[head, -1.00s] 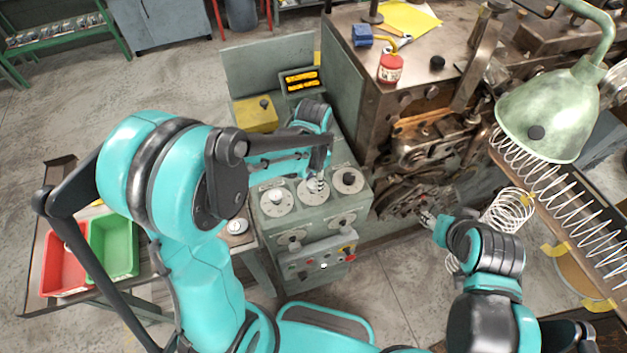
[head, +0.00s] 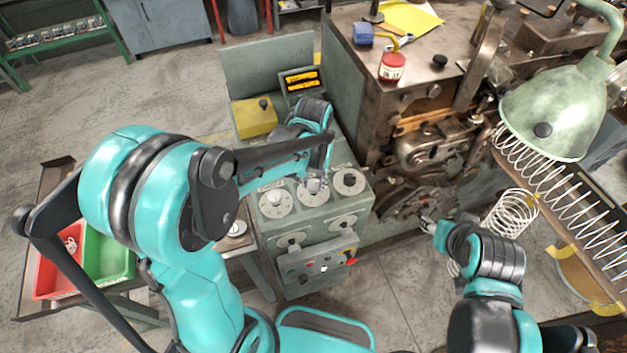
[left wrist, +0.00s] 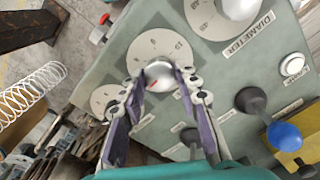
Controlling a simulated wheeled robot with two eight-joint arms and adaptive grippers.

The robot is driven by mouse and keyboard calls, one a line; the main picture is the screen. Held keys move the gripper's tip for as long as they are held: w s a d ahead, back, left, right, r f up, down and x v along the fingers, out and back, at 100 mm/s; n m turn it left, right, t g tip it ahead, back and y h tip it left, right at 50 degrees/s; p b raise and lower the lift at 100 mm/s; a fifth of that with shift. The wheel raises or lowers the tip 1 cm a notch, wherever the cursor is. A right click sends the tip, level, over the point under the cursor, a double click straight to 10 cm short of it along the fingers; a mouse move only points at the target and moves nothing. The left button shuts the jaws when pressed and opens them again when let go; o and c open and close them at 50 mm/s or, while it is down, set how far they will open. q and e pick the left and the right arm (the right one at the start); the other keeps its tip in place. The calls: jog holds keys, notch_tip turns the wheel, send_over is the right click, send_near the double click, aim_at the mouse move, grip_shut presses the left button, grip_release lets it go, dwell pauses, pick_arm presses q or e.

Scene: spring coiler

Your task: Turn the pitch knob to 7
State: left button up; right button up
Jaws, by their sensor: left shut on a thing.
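My left gripper (head: 315,183) is over the middle dial (head: 306,199) in the top row of the grey control box. In the left wrist view my left gripper (left wrist: 165,80) has a finger on each side of that dial's pale knob (left wrist: 160,77) and is shut on it. A red mark shows on the knob. The numbers 6, 9 and 15 show on the dial face (left wrist: 155,45); its label is hidden or unreadable. A dial labelled DIAMETER (left wrist: 207,22) sits beside it. My right gripper (head: 427,223) is near the coiling machine; its jaw state is unclear.
Other dials flank the gripped one, one at the left (head: 275,203) and one at the right (head: 349,181). A panel with buttons (head: 318,265) is below. Red and green bins (head: 108,256) are at the left.

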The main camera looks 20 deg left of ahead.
aim_at(313, 184)
dwell(0.3)
pick_arm(q)
jog(key=o, duration=1.2)
jog(key=shift+c, duration=0.2)
jog(key=shift+r, duration=0.15)
notch_tip(313, 184, up, 12)
